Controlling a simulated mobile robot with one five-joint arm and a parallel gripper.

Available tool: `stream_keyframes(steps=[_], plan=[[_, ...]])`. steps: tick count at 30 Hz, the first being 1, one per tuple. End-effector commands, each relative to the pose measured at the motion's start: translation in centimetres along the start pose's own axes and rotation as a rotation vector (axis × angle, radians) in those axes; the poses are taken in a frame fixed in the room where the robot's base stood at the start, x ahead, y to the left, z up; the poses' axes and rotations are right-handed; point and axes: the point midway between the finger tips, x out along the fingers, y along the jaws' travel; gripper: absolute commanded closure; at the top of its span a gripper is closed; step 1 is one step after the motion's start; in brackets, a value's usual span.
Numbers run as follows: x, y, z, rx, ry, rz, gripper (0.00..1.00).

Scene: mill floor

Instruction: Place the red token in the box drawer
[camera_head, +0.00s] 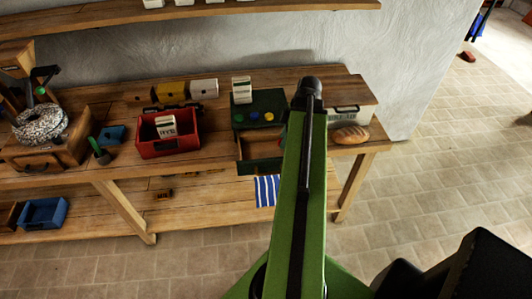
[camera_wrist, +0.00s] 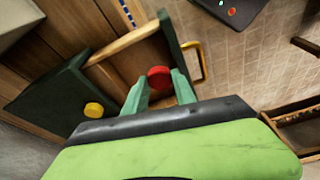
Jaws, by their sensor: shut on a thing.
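The red token (camera_wrist: 159,76) is between the fingertips of my gripper (camera_wrist: 160,84) in the wrist view, and the gripper is shut on it. The dark green box (camera_head: 270,102) stands on the workbench, with a few coloured tokens on top. Its drawer (camera_head: 262,165) is pulled out towards the front. In the wrist view the drawer front (camera_wrist: 169,42) with a brass handle (camera_wrist: 197,62) shows just beyond the token. The token appears over or beside the open drawer; its height cannot be told. My arm hides the gripper and the drawer's right part in the head view.
A yellow token (camera_wrist: 93,110) lies on the box top. A red bin (camera_head: 168,146) stands to the left on the workbench (camera_head: 215,148). Bread (camera_head: 350,134) and a pale labelled box (camera_head: 350,113) are to the right.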

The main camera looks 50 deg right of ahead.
Motion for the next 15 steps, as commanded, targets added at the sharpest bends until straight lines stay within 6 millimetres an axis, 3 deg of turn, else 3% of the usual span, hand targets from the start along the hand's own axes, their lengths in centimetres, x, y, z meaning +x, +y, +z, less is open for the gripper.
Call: stream_keyframes(steps=[3,6,11,15], plan=[[-1.9,0.4,3.7,0.042,0.000,0.011,1.00],[-2.4,0.4,5.0,0.056,0.000,0.014,1.00],[-1.3,0.5,4.6,0.055,0.000,0.014,1.00],[2.0,0.7,2.1,0.050,0.000,0.014,1.00]])
